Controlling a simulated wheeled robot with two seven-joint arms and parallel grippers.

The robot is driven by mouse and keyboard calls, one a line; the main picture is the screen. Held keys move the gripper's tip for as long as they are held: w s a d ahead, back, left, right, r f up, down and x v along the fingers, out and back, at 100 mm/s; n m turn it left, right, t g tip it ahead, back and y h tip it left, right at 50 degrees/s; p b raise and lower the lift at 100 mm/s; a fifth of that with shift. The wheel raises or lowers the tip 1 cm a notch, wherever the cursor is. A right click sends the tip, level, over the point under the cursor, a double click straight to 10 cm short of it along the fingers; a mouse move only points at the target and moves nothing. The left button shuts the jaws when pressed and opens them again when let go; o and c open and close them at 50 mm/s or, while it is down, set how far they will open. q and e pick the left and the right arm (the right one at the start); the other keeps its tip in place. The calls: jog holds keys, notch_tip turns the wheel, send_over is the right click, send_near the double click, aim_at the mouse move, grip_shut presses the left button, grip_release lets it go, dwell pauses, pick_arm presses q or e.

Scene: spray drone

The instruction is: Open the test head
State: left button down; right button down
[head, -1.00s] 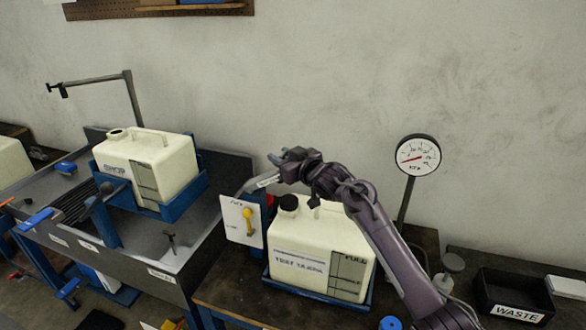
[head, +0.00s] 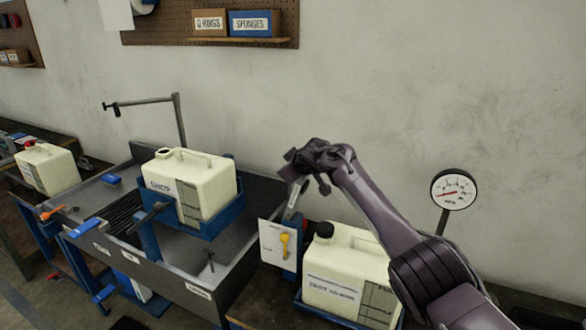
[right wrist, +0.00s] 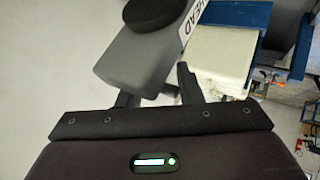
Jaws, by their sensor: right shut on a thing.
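The test head's grey lever (right wrist: 150,55), with a label reading HEAD and a round black end, lies between the fingers of my right gripper (right wrist: 158,86) in the right wrist view. The gripper is shut on it. In the head view the lever (head: 295,200) stands steeply behind a white panel (head: 271,245) with a yellow handle (head: 285,244). My right gripper (head: 298,172) is at the lever's upper end, and its fingers are partly hidden by the wrist. My left gripper is not in view.
A cream test tank (head: 335,285) with a black cap stands right of the panel, partly behind my right arm. A pressure gauge (head: 453,189) is farther right. Another cream tank (head: 215,185) sits in a blue cradle over the sink at left.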

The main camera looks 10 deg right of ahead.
jog(key=shift+w+a+r, duration=0.15)
jog(key=shift+a+r, duration=0.05)
jog(key=shift+a, duration=0.1)
jog(key=c, duration=1.3)
grip_release()
jog(key=shift+o, duration=1.4)
jog(key=shift+a+f, duration=0.1)
jog(key=shift+d, duration=0.2)
jog(key=shift+s+r+b, duration=0.25)
jog(key=shift+s+b, duration=0.25)
jog(key=shift+s, duration=0.1)
jog(key=b+v, duration=0.2)
jog(key=v, duration=0.4)
jog(key=shift+s+r, duration=0.15)
jog(key=shift+r, duration=0.2)
